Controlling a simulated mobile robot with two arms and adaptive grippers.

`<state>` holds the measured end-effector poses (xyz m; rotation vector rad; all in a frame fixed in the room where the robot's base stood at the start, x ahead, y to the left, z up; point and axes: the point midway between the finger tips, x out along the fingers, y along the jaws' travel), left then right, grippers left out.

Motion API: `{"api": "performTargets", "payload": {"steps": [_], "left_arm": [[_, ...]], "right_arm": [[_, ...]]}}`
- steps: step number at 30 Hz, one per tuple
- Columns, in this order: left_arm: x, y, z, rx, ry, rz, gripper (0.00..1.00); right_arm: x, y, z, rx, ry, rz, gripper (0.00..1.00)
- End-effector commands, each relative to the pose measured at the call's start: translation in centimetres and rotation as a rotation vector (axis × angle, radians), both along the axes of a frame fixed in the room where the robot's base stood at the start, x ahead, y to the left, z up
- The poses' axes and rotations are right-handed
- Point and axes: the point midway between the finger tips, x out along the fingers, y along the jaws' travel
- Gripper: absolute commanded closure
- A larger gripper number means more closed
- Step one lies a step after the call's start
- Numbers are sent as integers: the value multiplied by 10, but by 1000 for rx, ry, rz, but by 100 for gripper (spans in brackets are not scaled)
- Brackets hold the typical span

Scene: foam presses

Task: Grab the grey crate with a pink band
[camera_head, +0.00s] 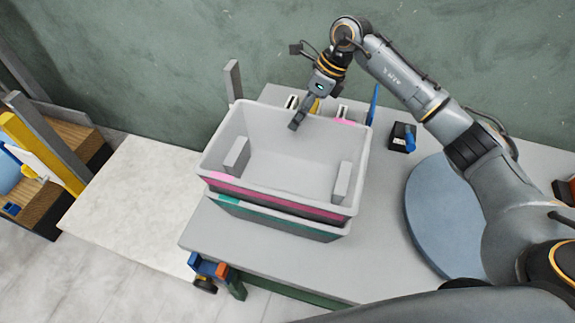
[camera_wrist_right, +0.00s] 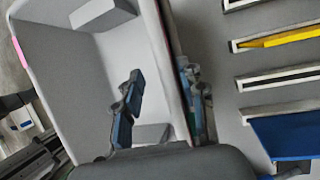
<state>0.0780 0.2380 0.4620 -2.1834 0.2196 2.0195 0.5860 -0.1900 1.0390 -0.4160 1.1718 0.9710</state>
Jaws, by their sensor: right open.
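The grey crate with a pink band (camera_head: 285,198) sits stacked on a second grey crate with a green band (camera_head: 280,219) on the grey table. Its inside shows only two grey blocks, one near each end. My right gripper (camera_head: 297,122) is open at the crate's far wall. In the right wrist view, the crate (camera_wrist_right: 70,85) fills the left half. The right gripper (camera_wrist_right: 162,92) has one finger inside the crate and the other outside, with the wall between them. Contact with the wall cannot be told. My left gripper is not in view.
Slotted holders with a yellow piece (camera_wrist_right: 280,38) and a blue piece (camera_wrist_right: 285,135) lie behind the crates. A small black box (camera_head: 402,137) and a round blue-grey disc (camera_head: 432,215) are to the right. A pale bare surface (camera_head: 135,205) lies left.

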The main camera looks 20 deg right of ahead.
Motion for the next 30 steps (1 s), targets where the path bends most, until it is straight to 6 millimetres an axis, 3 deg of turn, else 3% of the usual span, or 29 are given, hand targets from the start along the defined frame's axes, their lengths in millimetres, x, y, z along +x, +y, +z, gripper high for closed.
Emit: {"api": "performTargets", "payload": {"steps": [6,12,21,27,30], "left_arm": [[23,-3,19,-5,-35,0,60],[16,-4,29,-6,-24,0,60],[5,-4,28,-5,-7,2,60],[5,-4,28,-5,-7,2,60],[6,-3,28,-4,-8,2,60]], "right_arm": [[3,6,-17,1,6,0,60],[8,15,-44,2,3,-1,60],[8,17,-52,0,0,0,60],[9,17,-52,0,0,0,98],[9,17,-51,0,0,0,100]]}}
